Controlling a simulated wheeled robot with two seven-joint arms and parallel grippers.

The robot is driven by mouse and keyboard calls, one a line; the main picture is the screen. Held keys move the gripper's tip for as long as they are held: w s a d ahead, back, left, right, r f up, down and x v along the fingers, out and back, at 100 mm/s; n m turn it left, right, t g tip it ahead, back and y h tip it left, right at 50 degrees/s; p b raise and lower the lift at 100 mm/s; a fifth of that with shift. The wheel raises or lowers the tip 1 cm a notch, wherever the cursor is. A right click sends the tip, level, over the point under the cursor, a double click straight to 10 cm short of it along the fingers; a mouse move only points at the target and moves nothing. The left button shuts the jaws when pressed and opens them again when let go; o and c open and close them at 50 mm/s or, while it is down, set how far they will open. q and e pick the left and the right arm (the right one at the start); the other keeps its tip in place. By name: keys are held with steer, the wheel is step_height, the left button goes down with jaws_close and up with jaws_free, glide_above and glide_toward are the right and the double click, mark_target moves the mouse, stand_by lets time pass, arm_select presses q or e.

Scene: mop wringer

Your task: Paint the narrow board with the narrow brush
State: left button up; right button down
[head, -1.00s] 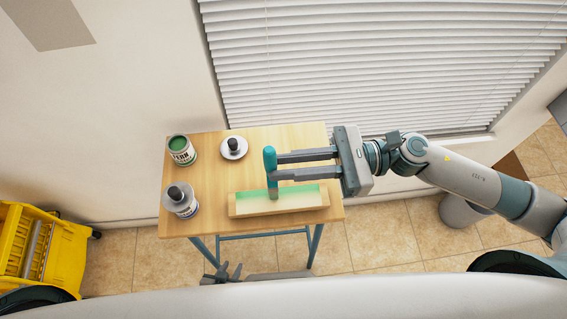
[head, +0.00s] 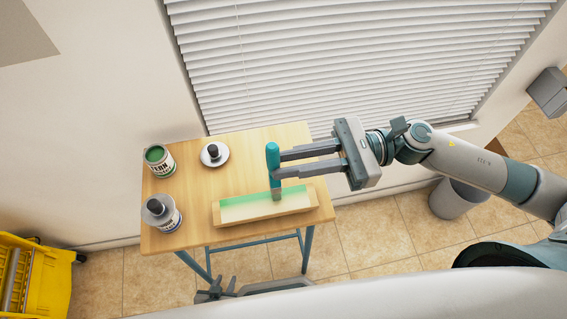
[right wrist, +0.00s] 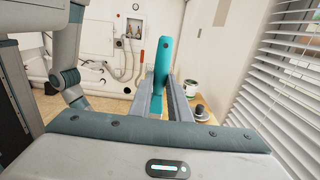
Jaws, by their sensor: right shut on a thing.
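The narrow board (head: 240,218) is pale wood and lies along the front of the small table (head: 182,208). Much of its upper face shows green paint; its right part looks unpainted. My right gripper (head: 277,164) is shut on the teal handle of the narrow brush (head: 273,153). The brush stands nearly upright, its lower end at the board's painted face; whether it touches cannot be told. The right wrist view also shows the brush (right wrist: 163,62) between the fingers. Dark grey parts at the bottom of the head view may be my left gripper (head: 215,291); its jaws are unclear.
An open can of green paint (head: 160,162) stands at the table's back left. A lidded pot (head: 213,155) is beside it, and a grey can (head: 163,215) stands front left. A yellow mop bucket (head: 35,280) is on the floor at left. Window blinds (head: 340,60) rise behind.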

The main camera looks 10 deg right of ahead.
steer(key=shift+d+b, duration=0.4)
steer(key=shift+d, duration=0.3)
steer(key=d+b, duration=0.2)
steer(key=shift+d+f+b, duration=0.1)
steer(key=shift+d+b, duration=0.2)
steer(key=shift+b, duration=0.1)
